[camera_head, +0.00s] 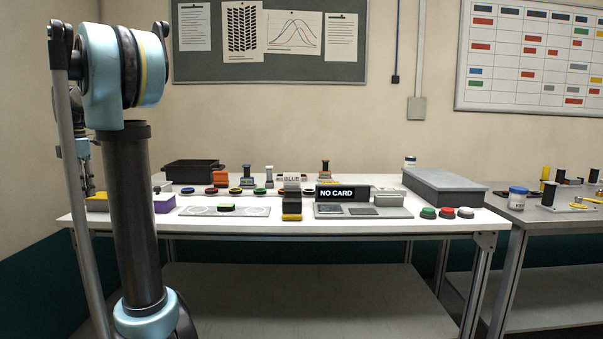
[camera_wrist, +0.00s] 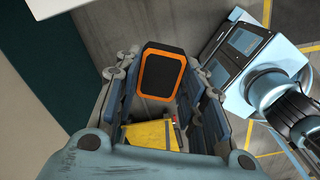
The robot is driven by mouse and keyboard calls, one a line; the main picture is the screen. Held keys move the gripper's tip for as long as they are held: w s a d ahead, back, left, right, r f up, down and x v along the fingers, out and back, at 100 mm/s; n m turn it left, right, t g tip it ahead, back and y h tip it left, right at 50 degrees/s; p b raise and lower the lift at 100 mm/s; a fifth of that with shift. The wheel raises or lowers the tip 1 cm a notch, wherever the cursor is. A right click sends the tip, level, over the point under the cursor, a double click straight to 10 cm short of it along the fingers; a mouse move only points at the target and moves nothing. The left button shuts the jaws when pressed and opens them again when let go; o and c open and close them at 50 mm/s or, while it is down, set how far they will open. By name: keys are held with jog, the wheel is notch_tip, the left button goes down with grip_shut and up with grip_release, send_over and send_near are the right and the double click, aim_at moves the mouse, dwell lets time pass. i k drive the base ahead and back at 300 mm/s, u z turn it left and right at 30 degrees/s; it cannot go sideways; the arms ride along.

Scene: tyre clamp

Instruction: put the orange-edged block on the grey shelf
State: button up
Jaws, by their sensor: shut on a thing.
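In the wrist view, the orange-edged block (camera_wrist: 162,75) has a dark face with a bright orange rim. It sits between the two fingers of my gripper (camera_wrist: 160,95), which is shut on it. In the head view, my arm stands at the left, and I cannot make out the gripper or this block clearly there. A grey shelf (camera_head: 300,285) runs low under the white table, with its visible surface bare. Another grey lower shelf (camera_head: 540,290) shows under the right table. I cannot tell which one is meant.
A yellow thing (camera_wrist: 150,135) lies close to the block between the fingers. Table legs flank the low shelf.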

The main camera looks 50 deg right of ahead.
aim_at(446, 179)
jog(key=k, duration=1.6)
jog(key=z, duration=2.2)
jog(key=i, duration=1.65)
